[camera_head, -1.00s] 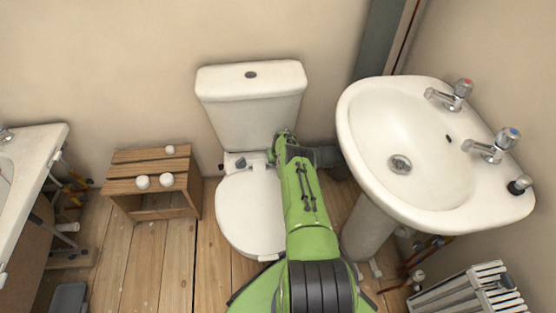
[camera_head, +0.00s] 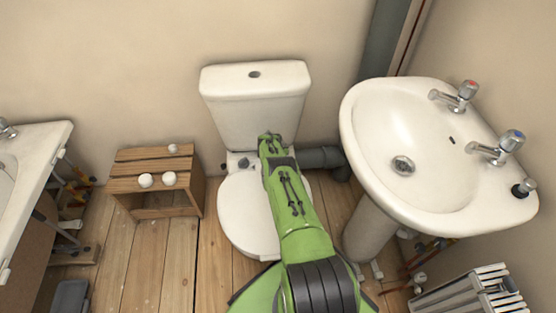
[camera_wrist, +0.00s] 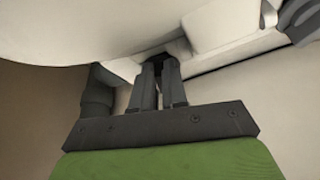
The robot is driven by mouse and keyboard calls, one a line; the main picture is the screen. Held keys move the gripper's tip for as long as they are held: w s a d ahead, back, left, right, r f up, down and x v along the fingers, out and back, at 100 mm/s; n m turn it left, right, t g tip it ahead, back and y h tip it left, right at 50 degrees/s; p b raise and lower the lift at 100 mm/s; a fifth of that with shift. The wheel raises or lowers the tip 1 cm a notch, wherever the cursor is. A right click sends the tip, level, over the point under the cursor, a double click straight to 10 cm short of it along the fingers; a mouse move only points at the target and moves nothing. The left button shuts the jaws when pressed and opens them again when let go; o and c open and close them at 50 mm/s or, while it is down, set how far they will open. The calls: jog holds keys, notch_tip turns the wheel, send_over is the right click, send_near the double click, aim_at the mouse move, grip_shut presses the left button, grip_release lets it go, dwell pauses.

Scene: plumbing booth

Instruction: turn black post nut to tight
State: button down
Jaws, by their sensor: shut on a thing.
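The black post nut (camera_wrist: 168,68) is a small dark piece at my fingertips in the wrist view, under the white toilet (camera_wrist: 90,25). The fingers cover much of it. My gripper (camera_wrist: 160,72) is shut on it, with both fingers pointing up towards the underside. In the head view the toilet (camera_head: 252,213) stands in the middle against the wall, and my arm reaches over its right side to the gap between bowl and cistern (camera_head: 256,105). My fingers and the held nut are hidden there.
A grey waste pipe (camera_head: 322,157) runs behind the toilet on the right. A sink (camera_head: 430,170) stands close on the right, and a wooden stool (camera_head: 155,183) with white knobs stands on the left. Bare floorboards (camera_head: 150,262) lie in front.

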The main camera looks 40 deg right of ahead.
dwell(0.3)
jog(key=c, duration=1.1)
grip_release()
jog(key=shift+c, duration=0.2)
jog(key=n, duration=0.1)
jog(key=n+t+y, duration=0.1)
jog(key=n, duration=0.1)
jog(key=s+d+n, duration=0.1)
jog(key=shift+n+y, duration=0.3)
jog(key=shift+n, duration=0.1)
jog(key=s+a+r+n+p, duration=0.1)
jog(key=s+r+p, duration=0.2)
jog(key=r+p, duration=0.3)
jog(key=s+a+r+p, duration=0.1)
jog(key=s+r+p, duration=0.15)
jog(key=r, duration=0.65)
jog(key=w+a+r+n, duration=0.1)
jog(key=w+a+r, duration=0.1)
jog(key=r, duration=0.6)
jog(key=w+a+r+n, duration=0.1)
jog(key=a+r, duration=0.4)
jog(key=r, duration=0.3)
jog(key=shift+w+t+y, duration=0.3)
jog(key=shift+w+t, duration=0.1)
jog(key=shift+a+r, duration=0.1)
